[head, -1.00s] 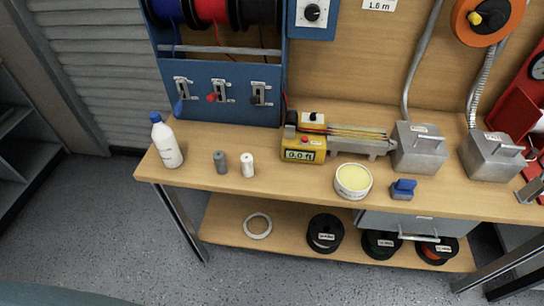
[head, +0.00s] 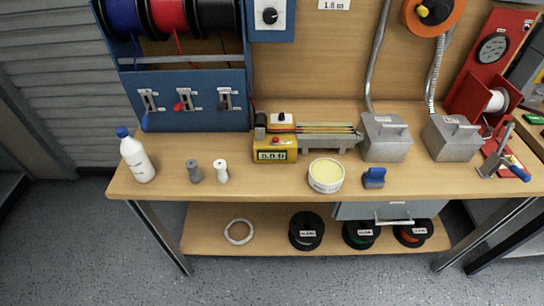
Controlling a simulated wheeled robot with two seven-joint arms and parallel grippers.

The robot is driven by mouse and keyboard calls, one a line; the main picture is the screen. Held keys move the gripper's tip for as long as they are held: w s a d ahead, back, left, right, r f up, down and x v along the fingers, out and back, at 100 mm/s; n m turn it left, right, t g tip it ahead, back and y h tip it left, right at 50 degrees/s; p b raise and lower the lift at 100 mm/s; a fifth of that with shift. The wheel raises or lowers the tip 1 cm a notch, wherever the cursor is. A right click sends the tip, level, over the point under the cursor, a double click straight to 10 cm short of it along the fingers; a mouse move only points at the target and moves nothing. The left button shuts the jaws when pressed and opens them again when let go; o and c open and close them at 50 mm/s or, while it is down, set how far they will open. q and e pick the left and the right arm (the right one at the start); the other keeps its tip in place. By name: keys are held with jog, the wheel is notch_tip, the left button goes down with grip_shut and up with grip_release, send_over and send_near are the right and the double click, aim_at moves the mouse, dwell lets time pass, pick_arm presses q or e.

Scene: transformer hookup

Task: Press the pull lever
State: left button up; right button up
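At the bench's right end stands a red unit with a round dial (head: 492,48) and a white drum (head: 496,101). In front of it is a metal lever (head: 495,158) with a dark upright grip and a blue-ended handle (head: 517,173) pointing right. I cannot tell for sure which of these parts is the pull lever. Neither of my grippers shows in the head view, so nothing is seen touching the lever.
The wooden bench (head: 270,188) holds a white bottle (head: 138,158), a yellow measuring unit (head: 275,148), a pale yellow tub (head: 326,176), a blue clamp-like piece (head: 374,178) and two grey boxes (head: 385,138). The lower shelf (head: 270,236) holds several spools. Floor in front is clear.

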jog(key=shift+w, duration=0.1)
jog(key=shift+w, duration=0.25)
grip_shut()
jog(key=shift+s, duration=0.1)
